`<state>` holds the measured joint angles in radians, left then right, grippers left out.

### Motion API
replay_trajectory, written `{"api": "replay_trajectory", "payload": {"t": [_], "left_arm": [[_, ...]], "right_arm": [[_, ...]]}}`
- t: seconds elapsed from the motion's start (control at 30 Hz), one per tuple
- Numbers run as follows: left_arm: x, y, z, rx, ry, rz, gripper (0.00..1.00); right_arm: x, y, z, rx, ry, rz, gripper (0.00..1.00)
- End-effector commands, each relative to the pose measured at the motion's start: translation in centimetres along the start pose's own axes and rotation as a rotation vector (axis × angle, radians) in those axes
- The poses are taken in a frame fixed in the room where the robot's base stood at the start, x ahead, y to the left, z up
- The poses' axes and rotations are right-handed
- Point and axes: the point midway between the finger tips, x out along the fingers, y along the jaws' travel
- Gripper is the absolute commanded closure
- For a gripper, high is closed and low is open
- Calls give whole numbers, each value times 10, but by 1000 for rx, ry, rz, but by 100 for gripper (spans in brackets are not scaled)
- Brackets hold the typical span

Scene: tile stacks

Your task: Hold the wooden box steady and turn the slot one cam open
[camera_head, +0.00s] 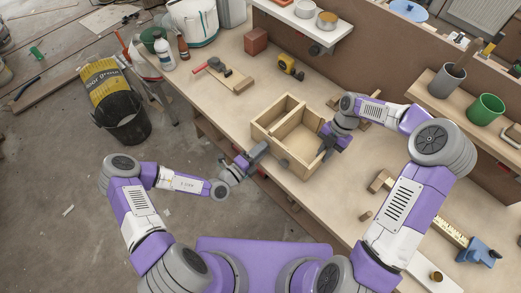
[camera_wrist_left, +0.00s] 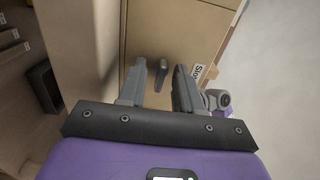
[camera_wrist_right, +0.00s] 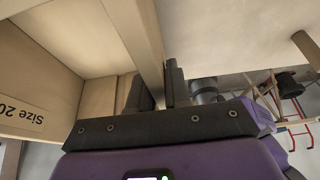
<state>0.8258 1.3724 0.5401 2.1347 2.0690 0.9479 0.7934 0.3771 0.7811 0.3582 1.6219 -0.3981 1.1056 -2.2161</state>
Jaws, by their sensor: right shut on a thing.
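The open wooden box (camera_head: 270,131), divided inside, sits near the bench's front edge. My right gripper (camera_head: 325,150) is shut on its right-hand wall; that wall (camera_wrist_right: 140,35) runs between the fingers (camera_wrist_right: 160,82) in the right wrist view. My left gripper (camera_head: 264,148) is open at the box's front. In the left wrist view, a dark grey cam lever (camera_wrist_left: 162,73) on the box face shows between and beyond the open fingers (camera_wrist_left: 158,78). Contact is not visible. A partly hidden label (camera_wrist_left: 197,71) reads "Slo". A small dark part (camera_head: 284,162) shows at the box front.
The bench (camera_head: 225,105) is clear left of the box.

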Motion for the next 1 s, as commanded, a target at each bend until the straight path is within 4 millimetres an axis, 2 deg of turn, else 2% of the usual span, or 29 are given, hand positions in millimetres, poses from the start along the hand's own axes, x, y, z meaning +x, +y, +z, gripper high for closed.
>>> {"api": "replay_trajectory", "payload": {"t": [0.27, 0.37, 0.7, 0.83, 1.0], "left_arm": [[-7, 0, 1, 1, -1, -1, 66], [-22, 0, 1, 0, -2, 1, 66], [-92, 0, 1, 1, -3, 1, 66], [-110, 0, 1, 1, -2, 1, 66], [-120, 0, 0, 0, -1, -1, 66]], "right_arm": [[-1, 0, 0, 1, -3, 2, 100], [-1, 0, 0, 1, -3, 2, 100], [-1, 0, 0, 1, -3, 2, 100], [-1, 0, 0, 1, -3, 2, 100], [-1, 0, 0, 0, -3, 2, 100]]}}
